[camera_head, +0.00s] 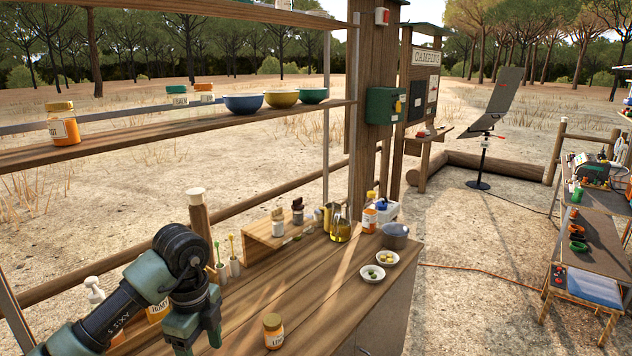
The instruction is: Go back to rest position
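My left arm comes in from the lower left, and its dark green gripper (198,338) points down over the left part of the wooden counter (255,310). Its two fingers look apart, with counter showing between them and nothing held. My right gripper is not in view.
A pump bottle (95,292) stands by my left arm. Behind are a small wooden riser (262,236), an oil flask (341,228), two small white bowls (372,274) and a grey pot (395,236). A shelf (200,122) with jars and bowls runs above. The counter's middle is clear.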

